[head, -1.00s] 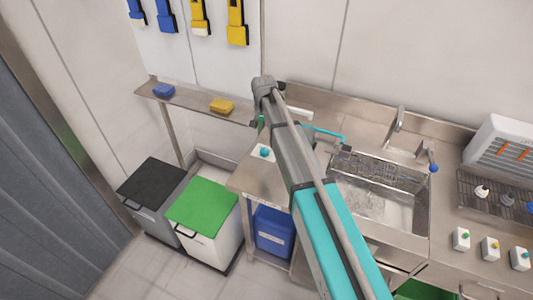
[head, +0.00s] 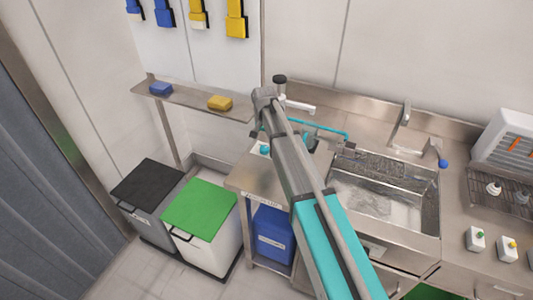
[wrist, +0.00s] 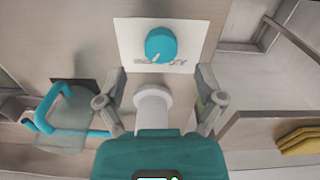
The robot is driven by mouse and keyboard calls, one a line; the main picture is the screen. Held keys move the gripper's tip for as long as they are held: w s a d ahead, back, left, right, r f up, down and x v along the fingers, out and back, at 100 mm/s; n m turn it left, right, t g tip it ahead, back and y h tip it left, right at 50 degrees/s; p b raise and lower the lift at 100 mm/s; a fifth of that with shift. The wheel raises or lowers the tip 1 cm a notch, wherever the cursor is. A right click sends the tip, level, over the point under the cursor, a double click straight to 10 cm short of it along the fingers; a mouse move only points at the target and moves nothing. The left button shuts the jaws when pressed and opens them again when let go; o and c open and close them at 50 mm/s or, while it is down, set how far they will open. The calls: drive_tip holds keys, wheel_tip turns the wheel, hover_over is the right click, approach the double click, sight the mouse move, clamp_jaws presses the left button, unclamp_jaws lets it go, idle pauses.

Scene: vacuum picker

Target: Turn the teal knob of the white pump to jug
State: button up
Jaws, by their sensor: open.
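The teal knob (wrist: 160,45) sits on a white plate (wrist: 127,44) in the wrist view, with a pale pointer line toward its lower left. Lettering on the plate below the knob is too blurred to read. My gripper (wrist: 162,82) is open, its fingers spread to either side just below the knob and apart from it. A white rounded cylinder (wrist: 152,100) stands between the fingers; I cannot tell what it belongs to. In the head view the teal knob (head: 264,150) shows left of my arm on the steel counter, and my arm hides most of the pump.
A teal tube (head: 322,129) runs toward the sink (head: 375,205) at right. A shelf with a blue sponge (head: 160,89) and yellow sponge (head: 220,103) is left. Black and green bins (head: 200,208) stand below.

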sight(264, 148)
drive_tip(key=shift+f+b, duration=2.35)
drive_tip(key=shift+f, duration=0.3)
